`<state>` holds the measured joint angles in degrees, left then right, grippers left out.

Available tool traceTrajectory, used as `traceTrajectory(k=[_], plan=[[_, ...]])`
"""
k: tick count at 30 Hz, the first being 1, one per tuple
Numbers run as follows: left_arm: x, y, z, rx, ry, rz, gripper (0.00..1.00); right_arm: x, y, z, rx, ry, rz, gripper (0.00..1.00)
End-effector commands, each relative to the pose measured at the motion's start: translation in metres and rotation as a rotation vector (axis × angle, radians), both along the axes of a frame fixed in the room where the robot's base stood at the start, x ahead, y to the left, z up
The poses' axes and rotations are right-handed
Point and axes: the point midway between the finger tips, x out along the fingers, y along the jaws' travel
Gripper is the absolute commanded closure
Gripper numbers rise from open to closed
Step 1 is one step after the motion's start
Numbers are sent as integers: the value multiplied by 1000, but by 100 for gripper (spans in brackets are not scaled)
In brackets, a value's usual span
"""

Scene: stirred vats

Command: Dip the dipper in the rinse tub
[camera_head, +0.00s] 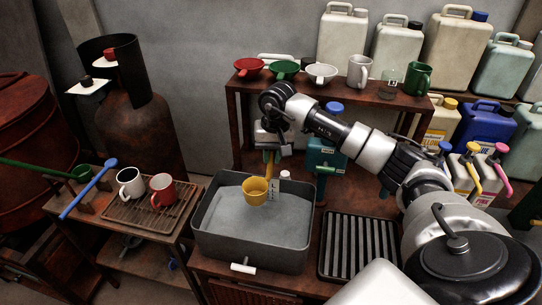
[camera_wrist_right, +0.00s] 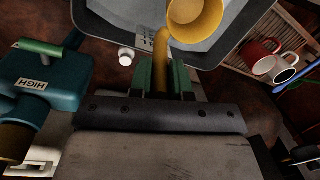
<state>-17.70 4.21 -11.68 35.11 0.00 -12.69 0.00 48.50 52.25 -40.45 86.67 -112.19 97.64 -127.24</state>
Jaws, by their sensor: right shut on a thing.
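My right gripper (camera_head: 271,158) is shut on the handle of a yellow dipper (camera_head: 255,188). In the right wrist view, the yellow handle (camera_wrist_right: 161,55) stands between the green finger pads (camera_wrist_right: 161,76) and the cup (camera_wrist_right: 194,14) is beyond them. The grey rinse tub (camera_head: 211,248) stands on the middle table with grey liquid (camera_head: 250,222) inside. The dipper's cup is within the tub's outline, near its back and middle. I cannot tell whether its bottom touches the liquid. My left gripper is not in view.
A black slatted rack (camera_head: 358,246) is right of the tub. On the left, a rack (camera_head: 134,215) holds a white mug (camera_head: 131,183) and a red mug (camera_head: 162,189), beside a blue dipper (camera_head: 88,188). A shelf (camera_head: 330,98) with funnels and mugs runs behind.

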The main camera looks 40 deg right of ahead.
Motion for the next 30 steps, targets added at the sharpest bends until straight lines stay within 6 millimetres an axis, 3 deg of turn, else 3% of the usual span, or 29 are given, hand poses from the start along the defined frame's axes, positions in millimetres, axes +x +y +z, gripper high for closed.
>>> traceTrajectory(k=[3, 6, 18, 30], plan=[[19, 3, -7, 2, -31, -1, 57, 0, 1, -14, 1, 2, 1, 100], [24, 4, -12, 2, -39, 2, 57, 0, 1, -24, 0, 0, 1, 100], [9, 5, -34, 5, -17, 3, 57, -1, 1, -64, 0, 1, 2, 100], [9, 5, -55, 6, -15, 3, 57, -1, 1, -104, 0, 1, 2, 100]])
